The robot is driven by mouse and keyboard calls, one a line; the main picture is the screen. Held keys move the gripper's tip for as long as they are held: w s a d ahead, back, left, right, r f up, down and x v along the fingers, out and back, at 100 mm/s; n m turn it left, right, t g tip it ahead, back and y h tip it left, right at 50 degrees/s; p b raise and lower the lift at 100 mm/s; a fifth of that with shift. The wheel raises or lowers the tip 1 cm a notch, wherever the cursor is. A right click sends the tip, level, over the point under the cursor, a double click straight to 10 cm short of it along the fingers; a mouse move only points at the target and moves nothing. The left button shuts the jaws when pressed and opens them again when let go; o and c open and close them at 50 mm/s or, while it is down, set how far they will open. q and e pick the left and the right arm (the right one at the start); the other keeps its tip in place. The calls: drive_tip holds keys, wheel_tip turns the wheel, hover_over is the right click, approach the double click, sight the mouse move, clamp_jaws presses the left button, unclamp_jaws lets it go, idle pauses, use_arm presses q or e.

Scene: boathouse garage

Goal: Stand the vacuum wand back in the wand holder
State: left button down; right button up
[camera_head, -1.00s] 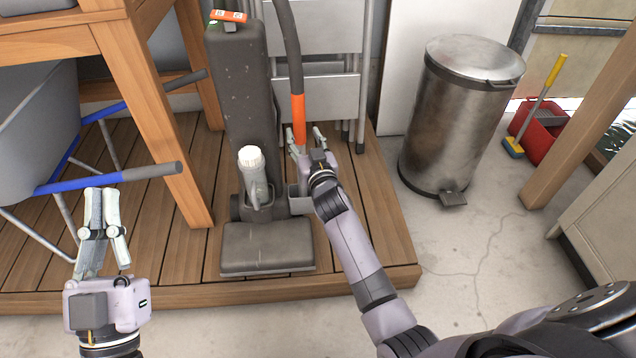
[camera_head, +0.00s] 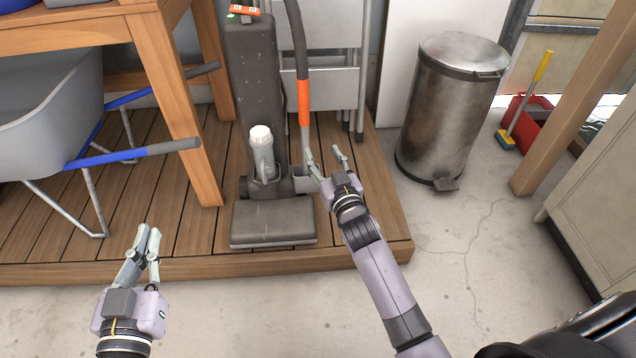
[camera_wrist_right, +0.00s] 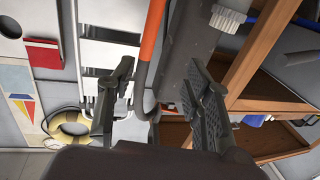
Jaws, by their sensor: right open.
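The vacuum wand (camera_head: 304,103) has an orange grip and a grey hose rising from it. It stands upright beside the dark upright vacuum (camera_head: 250,75). Its lower end runs down to the small grey wand holder (camera_head: 304,181) on the vacuum's right side; my finger partly hides the join, so seating is unclear. My right gripper (camera_head: 327,158) is open and empty, just right of the wand. In the right wrist view the orange wand (camera_wrist_right: 152,40) shows beyond the spread fingers. My left gripper (camera_head: 149,232) is low at left, its fingers close together, with nothing seen between them.
The vacuum stands on a wooden deck (camera_head: 185,235) with a front edge. A folded metal ladder (camera_head: 335,90) is behind the wand. A steel bin (camera_head: 452,110) stands at right, a wheelbarrow (camera_head: 45,115) and wooden bench leg (camera_head: 180,110) at left. The concrete floor in front is clear.

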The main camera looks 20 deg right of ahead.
drive_tip(key=s+a+r+n+y, duration=0.1)
drive_tip(key=s+a+r, duration=0.3)
drive_tip(key=s, duration=0.5)
drive_tip(key=s+a+r+n+y, duration=0.1)
drive_tip(key=s+a+r+y, duration=0.2)
drive_tip(key=s+r, duration=0.3)
drive_tip(key=s+a, duration=0.1)
drive_tip(key=s, duration=0.3)
drive_tip(key=shift+a+r+n+g+y, duration=0.15)
drive_tip(key=shift+a+n+g+y, duration=0.15)
drive_tip(key=shift+a+n+y, duration=0.1)
drive_tip(key=shift+d, duration=0.1)
drive_tip(key=shift+c, duration=0.3)
